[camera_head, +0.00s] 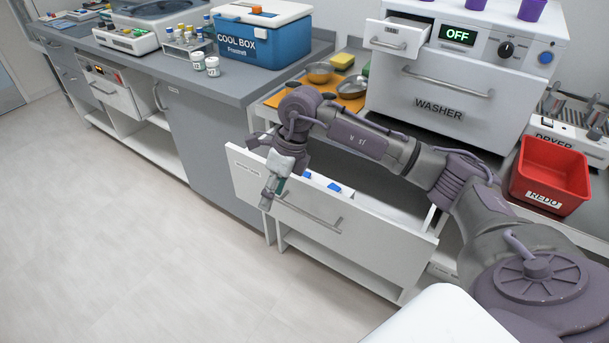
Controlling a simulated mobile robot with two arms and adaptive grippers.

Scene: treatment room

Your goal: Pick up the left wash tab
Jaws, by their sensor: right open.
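An open white drawer (385,241) below the counter shows two small blue wash tabs just behind its front panel. The left visible wash tab (307,174) lies a little right of my right gripper; the other wash tab (334,187) is further right. Only small parts of both show, as the drawer front hides the rest. My right gripper (268,199) is open and points down at the left end of the drawer front. It overlaps the panel in the picture, and I cannot tell its exact depth. I see nothing held in it. My left gripper is out of view.
The drawer handle (308,214) sticks out near the gripper. Above stand a white washer (435,104) reading OFF, metal bowls, and a blue cool box (258,40). A red REDO bin (550,177) is at right. The floor at left is clear.

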